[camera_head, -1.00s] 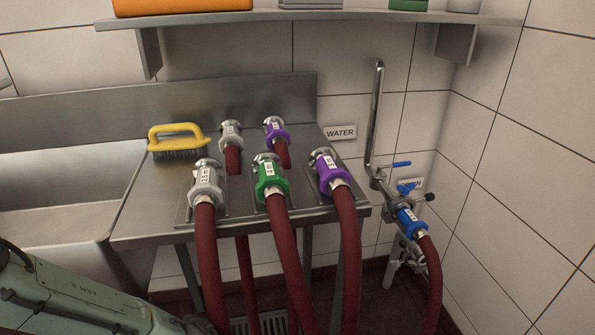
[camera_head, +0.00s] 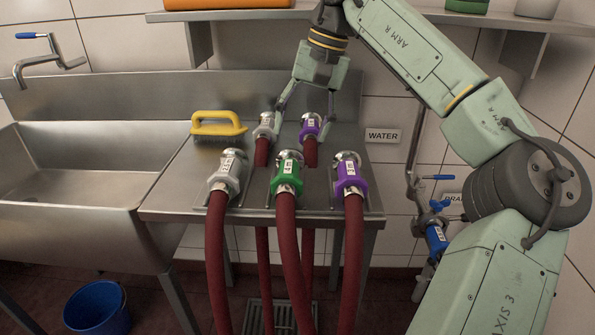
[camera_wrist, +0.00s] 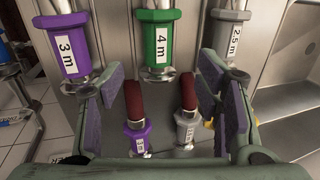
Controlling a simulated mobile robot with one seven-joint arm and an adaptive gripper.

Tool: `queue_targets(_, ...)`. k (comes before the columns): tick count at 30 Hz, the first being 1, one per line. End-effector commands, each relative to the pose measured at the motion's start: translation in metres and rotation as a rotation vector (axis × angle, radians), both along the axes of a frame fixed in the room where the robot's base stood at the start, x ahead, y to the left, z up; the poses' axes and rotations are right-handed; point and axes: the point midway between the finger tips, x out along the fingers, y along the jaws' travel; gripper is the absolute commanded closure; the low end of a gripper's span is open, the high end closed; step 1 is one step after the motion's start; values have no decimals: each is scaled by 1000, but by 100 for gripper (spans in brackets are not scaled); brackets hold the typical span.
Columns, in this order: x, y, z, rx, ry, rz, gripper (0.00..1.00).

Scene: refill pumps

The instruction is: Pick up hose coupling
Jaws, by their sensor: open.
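Two hose couplings stand in the back row of the steel bench: a grey one (camera_head: 265,124) and a purple one (camera_head: 310,127), each with a dark red hose. My gripper (camera_head: 303,112) is above and around this row, open and empty. In the wrist view, its padded fingers (camera_wrist: 163,85) stand wide apart, with the back purple coupling (camera_wrist: 137,140) and back grey coupling (camera_wrist: 187,130) between them. The front row holds a grey coupling marked 2.5 m (camera_wrist: 233,40), a green one marked 4 m (camera_wrist: 158,42) and a purple one marked 3 m (camera_wrist: 68,45).
A yellow brush (camera_head: 217,124) lies left of the couplings, next to a steel sink (camera_head: 80,165). A blue coupling (camera_head: 435,240) hangs on the pipe at right, partly behind my arm. A shelf (camera_head: 400,16) runs above. A blue bucket (camera_head: 97,308) stands on the floor.

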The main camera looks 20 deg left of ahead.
Motion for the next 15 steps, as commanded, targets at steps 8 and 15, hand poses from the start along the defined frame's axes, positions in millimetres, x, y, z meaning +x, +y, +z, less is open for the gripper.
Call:
queue_targets(8, -2, 9, -41, -3, 1, 1, 41)
queue_targets(15, -1, 14, -59, -2, 2, 2, 41)
